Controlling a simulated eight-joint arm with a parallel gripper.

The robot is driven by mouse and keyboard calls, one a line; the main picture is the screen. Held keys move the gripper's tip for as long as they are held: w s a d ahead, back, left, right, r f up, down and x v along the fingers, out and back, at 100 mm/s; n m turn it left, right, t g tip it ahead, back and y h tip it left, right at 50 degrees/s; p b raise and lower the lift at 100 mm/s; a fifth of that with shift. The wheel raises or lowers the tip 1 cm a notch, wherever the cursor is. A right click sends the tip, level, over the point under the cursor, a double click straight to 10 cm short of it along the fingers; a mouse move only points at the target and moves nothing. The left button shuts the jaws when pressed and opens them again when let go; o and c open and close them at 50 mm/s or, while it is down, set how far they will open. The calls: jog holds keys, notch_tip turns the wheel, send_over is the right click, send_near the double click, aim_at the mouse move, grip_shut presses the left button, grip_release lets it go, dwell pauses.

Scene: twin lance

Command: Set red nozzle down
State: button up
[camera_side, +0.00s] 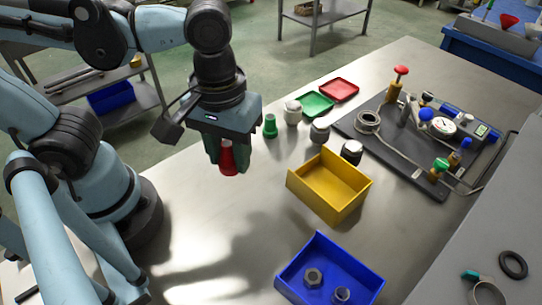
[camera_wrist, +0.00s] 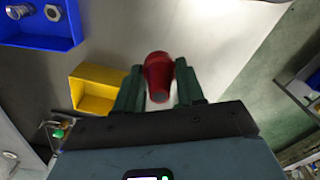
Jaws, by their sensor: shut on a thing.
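My gripper (camera_side: 227,158) is shut on the red nozzle (camera_side: 228,164), with a green finger on each side of it. The nozzle hangs below the gripper over the grey table, left of the yellow bin; its height above the table is hard to tell. In the wrist view the red nozzle (camera_wrist: 158,76) sits between the two green fingers of my gripper (camera_wrist: 159,88). A green nozzle (camera_side: 270,126) stands upright on the table behind and right of my gripper. A red tray (camera_side: 339,90) and a green tray (camera_side: 314,105) lie further back, and both look empty.
A yellow bin (camera_side: 346,193) and a blue bin (camera_side: 362,290) with metal fittings stand to the right. Several fittings, including a white one (camera_side: 293,112), stand near the trays. A dark board (camera_side: 400,150) with valves and a gauge lies right. The table front-left is clear.

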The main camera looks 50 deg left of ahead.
jog(key=w+d, duration=0.3)
jog(key=d, duration=0.4)
jog(key=w+d, duration=0.3)
jog(key=d, duration=0.4)
send_over(325, 191)
notch_tip(325, 191, down, 8)
jog(key=shift+r, duration=0.15)
jog(key=shift+f, duration=1.95)
jog(key=shift+f, duration=0.15)
jog(key=o, duration=1)
jog(key=shift+o, duration=0.2)
